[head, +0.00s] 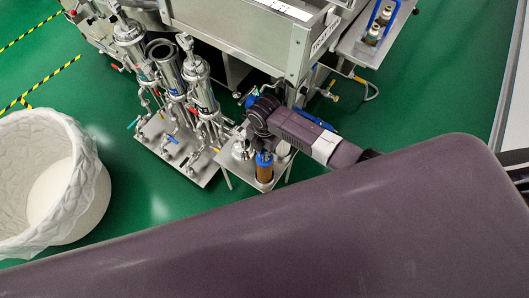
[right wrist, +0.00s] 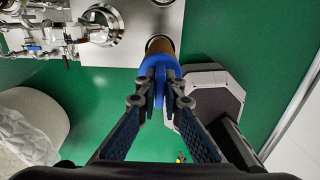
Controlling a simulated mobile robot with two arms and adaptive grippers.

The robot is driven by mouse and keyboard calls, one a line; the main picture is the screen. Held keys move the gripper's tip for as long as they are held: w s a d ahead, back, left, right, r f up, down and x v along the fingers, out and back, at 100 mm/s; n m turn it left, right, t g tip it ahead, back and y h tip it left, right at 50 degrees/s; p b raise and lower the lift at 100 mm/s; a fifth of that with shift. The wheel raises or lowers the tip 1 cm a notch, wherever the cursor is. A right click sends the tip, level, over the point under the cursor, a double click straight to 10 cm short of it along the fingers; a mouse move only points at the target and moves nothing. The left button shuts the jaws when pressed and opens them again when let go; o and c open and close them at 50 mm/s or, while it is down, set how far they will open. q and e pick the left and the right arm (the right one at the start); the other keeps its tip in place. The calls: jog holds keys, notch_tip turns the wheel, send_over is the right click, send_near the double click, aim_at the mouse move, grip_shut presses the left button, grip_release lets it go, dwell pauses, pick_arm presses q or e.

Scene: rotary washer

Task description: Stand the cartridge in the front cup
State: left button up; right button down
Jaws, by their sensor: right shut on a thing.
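My right gripper (head: 263,150) is shut on the blue handle (right wrist: 160,68) of an amber-brown cartridge (head: 264,173). The cartridge hangs upright below the fingers; it also shows in the right wrist view (right wrist: 159,45), its lower part hidden by the handle. It overlaps the edge of a small steel table (head: 237,171); I cannot tell whether it touches it. Several steel cylinders stand on a skid left of the gripper. The middle one (head: 166,69) has an open top. The right one (head: 200,88) and left one (head: 131,44) look capped. I cannot tell which is the front cup.
The steel skid plate (head: 196,168) carries pipes and coloured valves. A steel washer body (head: 262,35) stands behind. A side shelf (head: 358,48) at upper right holds bottles with blue handles. A lined white bin (head: 88,200) stands at left. Green floor (head: 120,205) is clear between bin and skid.

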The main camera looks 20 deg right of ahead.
jog(key=shift+f, duration=0.15)
jog(key=c, duration=2.1)
grip_release()
jog(key=shift+r, duration=0.2)
notch_tip(320, 180, up, 12)
